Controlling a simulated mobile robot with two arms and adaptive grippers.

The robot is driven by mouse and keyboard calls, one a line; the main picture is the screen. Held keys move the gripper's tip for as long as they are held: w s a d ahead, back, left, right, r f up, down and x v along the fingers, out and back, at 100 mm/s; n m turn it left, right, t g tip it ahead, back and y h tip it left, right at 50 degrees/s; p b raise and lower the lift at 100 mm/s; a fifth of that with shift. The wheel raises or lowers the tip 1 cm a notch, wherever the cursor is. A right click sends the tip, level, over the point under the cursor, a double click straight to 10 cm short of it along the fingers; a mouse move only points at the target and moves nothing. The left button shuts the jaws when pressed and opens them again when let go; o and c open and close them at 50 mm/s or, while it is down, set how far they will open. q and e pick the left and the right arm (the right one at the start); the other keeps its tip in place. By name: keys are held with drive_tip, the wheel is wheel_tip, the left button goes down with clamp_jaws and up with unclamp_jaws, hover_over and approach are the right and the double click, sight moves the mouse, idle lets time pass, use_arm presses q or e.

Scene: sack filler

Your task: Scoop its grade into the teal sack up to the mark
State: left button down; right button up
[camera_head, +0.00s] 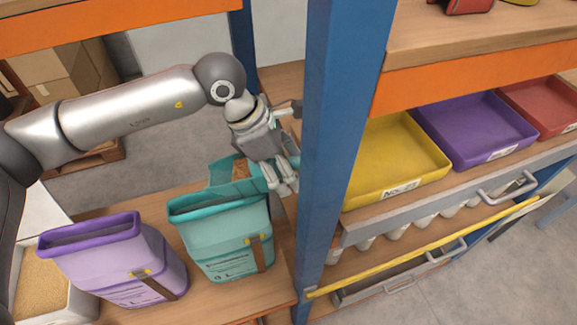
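The teal sack (228,244) stands upright and open-mouthed on the wooden bench, with a strap and yellow clip on its front. My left gripper (282,178) is above and just right of its mouth. It appears shut on the handle of a teal scoop (222,172), though the handle is mostly hidden behind the fingers. Brown grain (241,168) shows in the scoop. The scoop is over the back of the sack's mouth; I cannot tell whether they touch. The fill level and mark inside the sack cannot be made out. My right gripper is out of view.
A purple sack (118,262) stands open to the left. A pale bin (83,304) of tan grain is at the lower left. A blue post (338,130) rises close right of my gripper. Beyond it are yellow (397,160), purple (478,125) and red (545,104) trays.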

use_arm(q)
drive_tip(key=shift+a+r+h+p, duration=0.15)
drive_tip(key=shift+r+h+p, duration=0.15)
drive_tip(key=shift+r+h, duration=0.3)
drive_tip(key=shift+a+r+h, duration=0.15)
drive_tip(key=shift+r+h, duration=0.45)
drive_tip(key=shift+r, duration=0.3)
drive_tip(key=shift+a+r+h+p, duration=0.35)
drive_tip(key=shift+a+r+h, duration=0.15)
drive_tip(key=shift+r+h, duration=0.2)
drive_tip(key=a+r+h+b, duration=0.5)
drive_tip(key=a+h+b, duration=0.5)
drive_tip(key=b, duration=1)
drive_tip(key=shift+a+r+h, duration=0.2)
drive_tip(key=shift+a+h, duration=0.1)
drive_tip(key=shift+a, duration=0.2)
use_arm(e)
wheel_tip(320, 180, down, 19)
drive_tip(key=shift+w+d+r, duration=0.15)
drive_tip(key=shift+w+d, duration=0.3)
use_arm(q)
drive_tip(key=shift+w, duration=0.1)
drive_tip(key=shift+r, duration=0.1)
idle(0.6)
